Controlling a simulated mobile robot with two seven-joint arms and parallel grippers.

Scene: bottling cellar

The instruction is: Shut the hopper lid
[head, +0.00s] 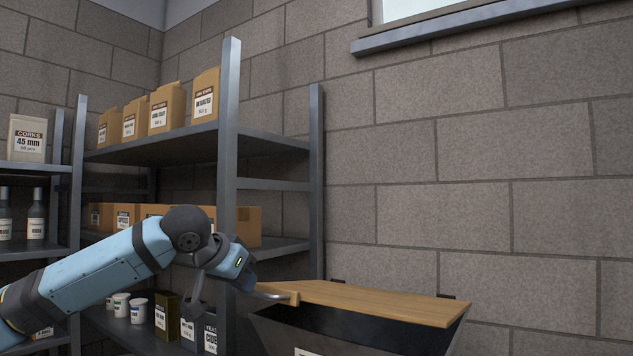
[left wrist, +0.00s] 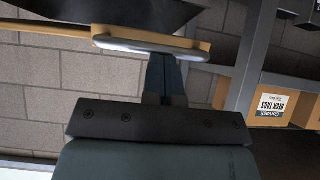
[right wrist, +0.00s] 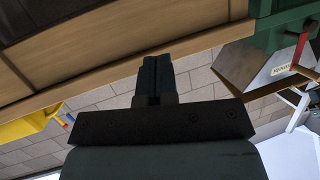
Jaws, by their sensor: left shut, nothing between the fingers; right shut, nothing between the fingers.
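The hopper (head: 350,335) stands at the bottom of the head view, with a dark, tapering body. Its wooden lid (head: 375,300) lies nearly level over it, with dark fittings at the back edge. I cannot tell whether the lid touches the rim all round. A grey handle (head: 272,293) is at the lid's left end. My left gripper (head: 250,281) is shut and empty close to this handle. In the left wrist view its fingertips (left wrist: 170,58) are right by the handle (left wrist: 150,47); contact is unclear. My right gripper (right wrist: 153,62) is shut and empty, close to a wooden edge (right wrist: 110,62).
A grey shelf rack (head: 229,150) with boxes, paper bags and tubs stands behind my left arm. A block wall (head: 480,190) with a window ledge is behind the hopper. The right wrist view shows a yellow item (right wrist: 28,124) and a green one (right wrist: 280,28).

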